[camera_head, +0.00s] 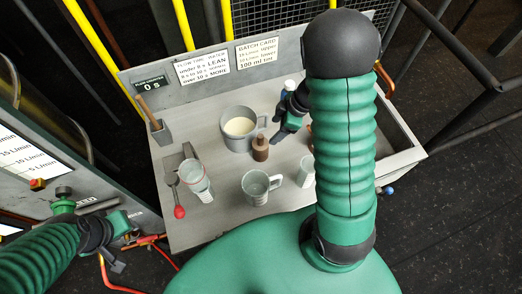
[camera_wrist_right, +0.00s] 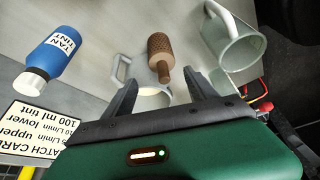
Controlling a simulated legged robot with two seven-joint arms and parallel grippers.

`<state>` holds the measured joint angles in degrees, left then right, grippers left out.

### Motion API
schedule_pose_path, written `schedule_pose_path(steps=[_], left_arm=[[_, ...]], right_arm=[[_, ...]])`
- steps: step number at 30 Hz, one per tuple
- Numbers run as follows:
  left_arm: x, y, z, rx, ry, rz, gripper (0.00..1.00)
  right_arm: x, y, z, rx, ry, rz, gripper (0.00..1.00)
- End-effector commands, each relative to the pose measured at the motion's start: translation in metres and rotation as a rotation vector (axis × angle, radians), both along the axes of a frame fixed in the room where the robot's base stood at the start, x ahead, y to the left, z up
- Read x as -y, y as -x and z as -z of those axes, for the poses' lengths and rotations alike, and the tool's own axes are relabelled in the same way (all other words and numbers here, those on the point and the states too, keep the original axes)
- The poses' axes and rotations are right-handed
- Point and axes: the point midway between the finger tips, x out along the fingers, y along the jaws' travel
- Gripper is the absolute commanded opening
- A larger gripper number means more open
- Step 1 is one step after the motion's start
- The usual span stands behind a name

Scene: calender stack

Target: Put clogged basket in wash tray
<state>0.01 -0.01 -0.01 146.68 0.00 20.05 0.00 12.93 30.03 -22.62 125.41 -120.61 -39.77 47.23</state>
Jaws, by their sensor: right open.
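A brown, textured basket with a thin stem (camera_head: 260,150), which looks like the clogged basket, stands on the grey bench beside the pot. It also shows in the right wrist view (camera_wrist_right: 158,50), just beyond and between the fingertips. My right gripper (camera_head: 280,131) is open and empty, a little to the right of the basket and apart from it. Its two dark fingers show in the wrist view (camera_wrist_right: 162,88). A recessed grey tray (camera_head: 402,158) at the bench's right end looks like the wash tray; my right arm hides part of it. My left gripper (camera_head: 112,250) is at the lower left, away from the basket; its jaws are unclear.
A pot of cream liquid (camera_head: 239,127) stands close left of the basket. A blue tint bottle (camera_wrist_right: 56,58) stands behind my right gripper.

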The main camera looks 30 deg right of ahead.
Motion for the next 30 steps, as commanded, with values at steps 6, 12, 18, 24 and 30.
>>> schedule_pose_path(steps=[6, 12, 18, 24, 30], left_arm=[[0.0, 0.0, 0.028, 0.0, 0.0, 0.0, 0.36], [0.0, 0.0, 0.037, 0.0, 0.0, 0.0, 0.36], [0.0, 0.0, 0.055, 0.0, 0.0, 0.0, 0.36], [0.0, 0.0, 0.062, 0.0, 0.0, 0.0, 0.36], [0.0, 0.0, 0.061, 0.0, 0.0, 0.0, 0.36]], right_arm=[[-0.018, -0.014, 0.06, 0.0, 0.001, -0.002, 0.67], [-0.029, -0.022, 0.086, 0.002, 0.004, -0.002, 0.67], [-0.034, -0.023, 0.119, 0.001, 0.001, 0.001, 0.67], [-0.041, -0.03, 0.138, 0.003, 0.005, -0.001, 0.67], [-0.041, -0.03, 0.137, 0.002, 0.005, -0.001, 0.65]])
